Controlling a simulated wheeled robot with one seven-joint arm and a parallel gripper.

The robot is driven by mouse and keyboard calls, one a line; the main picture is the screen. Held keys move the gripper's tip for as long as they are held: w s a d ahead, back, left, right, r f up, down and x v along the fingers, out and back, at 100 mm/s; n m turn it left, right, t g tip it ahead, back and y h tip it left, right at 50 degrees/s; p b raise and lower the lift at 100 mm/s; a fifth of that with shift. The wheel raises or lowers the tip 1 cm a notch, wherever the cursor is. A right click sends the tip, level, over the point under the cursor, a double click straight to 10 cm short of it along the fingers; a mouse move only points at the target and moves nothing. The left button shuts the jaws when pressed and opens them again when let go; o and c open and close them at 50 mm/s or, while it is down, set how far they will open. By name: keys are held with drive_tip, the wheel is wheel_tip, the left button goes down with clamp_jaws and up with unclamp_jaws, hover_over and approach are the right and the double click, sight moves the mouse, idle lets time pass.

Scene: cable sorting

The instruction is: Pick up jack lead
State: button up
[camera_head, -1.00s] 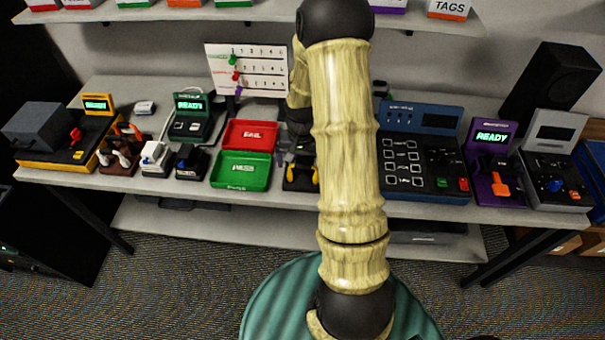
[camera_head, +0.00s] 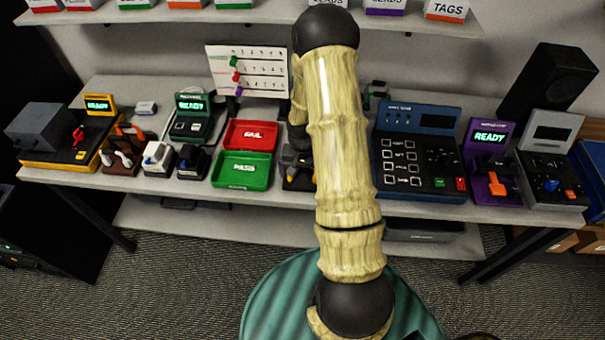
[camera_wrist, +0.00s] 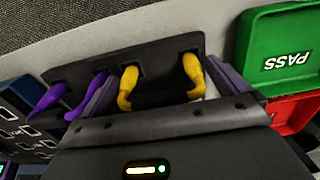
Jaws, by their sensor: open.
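In the wrist view a black rack (camera_wrist: 150,66) holds two yellow leads with curved bodies, one on the left (camera_wrist: 128,88) and one on the right (camera_wrist: 193,75). Two purple leads (camera_wrist: 88,96) hang to their left. I cannot tell from the look which is the jack lead. My gripper (camera_wrist: 160,88) is open, its fingers on either side of the yellow pair; I see nothing held. Contact cannot be made out. In the head view the rack (camera_head: 297,172) shows just left of my arm, which hides most of it and the gripper.
A red FAIL tray (camera_head: 250,122) and a green PASS tray (camera_head: 216,170) sit left of the rack. A blue tester (camera_head: 408,188) stands to the right. A pegged chart (camera_head: 262,60) stands behind. A shelf of bins (camera_head: 270,14) overhangs the bench.

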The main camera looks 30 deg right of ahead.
drive_tip(key=c, duration=0.8)
drive_tip(key=shift+o, duration=0.2)
drive_tip(key=shift+r, duration=0.55)
wheel_tip(320, 180, up, 9)
drive_tip(key=shift+b, duration=0.95)
